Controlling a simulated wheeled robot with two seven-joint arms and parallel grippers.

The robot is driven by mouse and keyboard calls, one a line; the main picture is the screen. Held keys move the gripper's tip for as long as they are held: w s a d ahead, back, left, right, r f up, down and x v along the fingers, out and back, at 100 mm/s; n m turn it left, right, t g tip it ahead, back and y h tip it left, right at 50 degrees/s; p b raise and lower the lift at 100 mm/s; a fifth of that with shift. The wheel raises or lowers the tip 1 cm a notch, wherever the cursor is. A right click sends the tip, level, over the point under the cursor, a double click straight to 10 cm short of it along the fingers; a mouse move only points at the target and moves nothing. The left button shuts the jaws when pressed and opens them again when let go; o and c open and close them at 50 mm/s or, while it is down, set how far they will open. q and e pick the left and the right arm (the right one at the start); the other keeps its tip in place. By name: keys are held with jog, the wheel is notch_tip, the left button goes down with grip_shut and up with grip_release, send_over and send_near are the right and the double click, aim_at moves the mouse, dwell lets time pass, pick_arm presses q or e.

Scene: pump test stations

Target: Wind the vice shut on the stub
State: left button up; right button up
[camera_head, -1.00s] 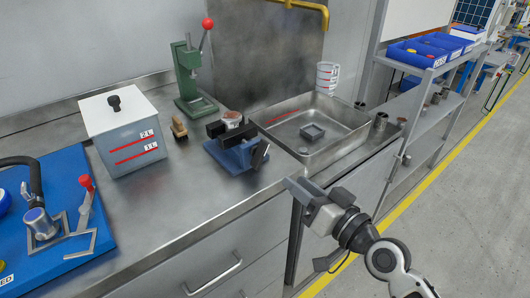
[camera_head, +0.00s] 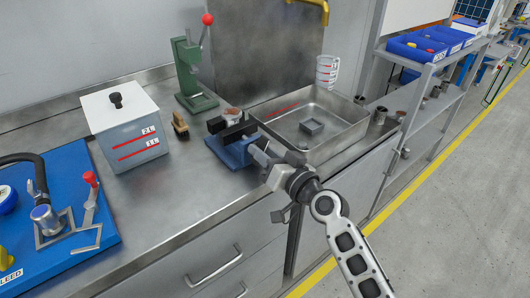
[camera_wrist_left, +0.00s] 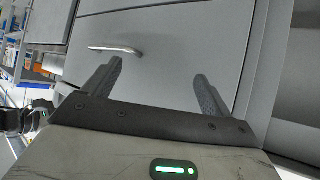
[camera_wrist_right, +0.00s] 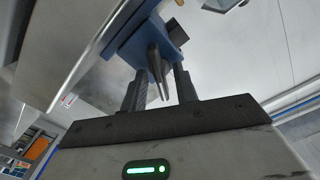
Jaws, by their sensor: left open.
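The blue vice (camera_head: 230,152) with dark jaws (camera_head: 238,131) stands on the steel bench, left of the sink tray. A brownish round stub (camera_head: 232,113) shows at the jaws; its lower part is hidden. My right gripper (camera_head: 262,150) is at the vice's front end and hides its handle in the head view. In the right wrist view the dark handle (camera_wrist_right: 156,72) lies between the two fingers, with gaps on both sides, so the gripper looks open around it. My left gripper (camera_wrist_left: 158,85) is open and empty, facing a drawer front.
A metal sink tray (camera_head: 345,138) lies right of the vice. A green press (camera_head: 192,88), a small brush (camera_head: 180,126) and a white lidded box (camera_head: 125,130) stand left. A blue board (camera_head: 60,255) with a clamp lies far left. The bench front is clear.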

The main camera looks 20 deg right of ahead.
grip_shut()
jog(key=shift+m, duration=1.4)
jog(key=shift+o, duration=1)
grip_release()
